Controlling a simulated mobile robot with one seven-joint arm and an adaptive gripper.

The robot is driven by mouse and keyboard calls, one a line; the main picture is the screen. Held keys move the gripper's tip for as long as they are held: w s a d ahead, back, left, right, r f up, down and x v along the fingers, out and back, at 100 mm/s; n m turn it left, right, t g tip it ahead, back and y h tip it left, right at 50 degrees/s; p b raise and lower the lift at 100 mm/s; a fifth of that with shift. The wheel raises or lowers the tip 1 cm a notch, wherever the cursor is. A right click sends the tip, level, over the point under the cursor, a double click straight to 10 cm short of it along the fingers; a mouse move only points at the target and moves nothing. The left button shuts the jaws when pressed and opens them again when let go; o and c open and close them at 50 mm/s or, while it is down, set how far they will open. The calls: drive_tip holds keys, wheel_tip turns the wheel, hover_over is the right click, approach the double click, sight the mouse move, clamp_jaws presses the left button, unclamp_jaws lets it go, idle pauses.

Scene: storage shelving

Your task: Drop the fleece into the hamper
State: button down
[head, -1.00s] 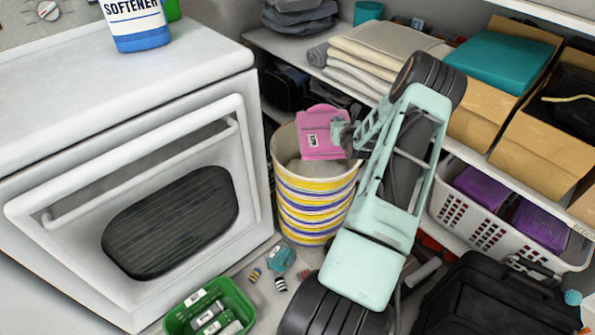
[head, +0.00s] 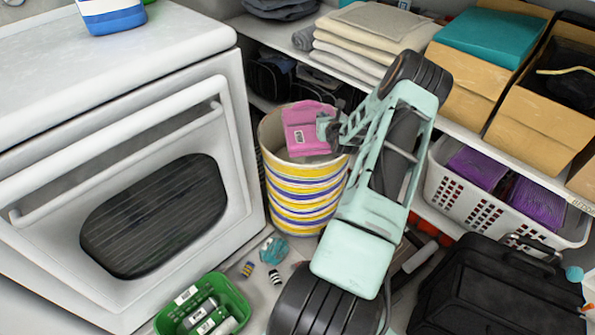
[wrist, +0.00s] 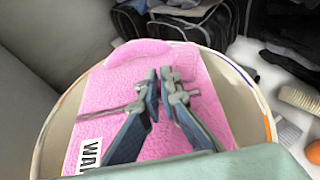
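The fleece (head: 308,128) is a pink folded piece with a white label. In the head view it is at the mouth of the hamper (head: 305,192), a round bin with yellow, white and blue bands. My gripper (head: 331,130) is at the fleece's right edge. In the wrist view the fleece (wrist: 185,110) lies across the hamper's opening, with the rim (wrist: 262,105) around it. My gripper's fingers (wrist: 163,80) are close together on the fleece, pinching it. The hamper's inside is mostly hidden.
A white front-loading appliance (head: 130,170) stands left of the hamper. Shelves on the right hold folded towels (head: 365,40), boxes (head: 490,50) and a white basket (head: 490,200). A green basket (head: 205,305), small floor items and a black case (head: 500,295) are in front.

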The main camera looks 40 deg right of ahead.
drive_tip(key=shift+r, duration=0.1)
drive_tip(key=c, duration=2.2)
unclamp_jaws()
drive_tip(key=shift+o, duration=0.6)
drive_tip(key=v, duration=1.2)
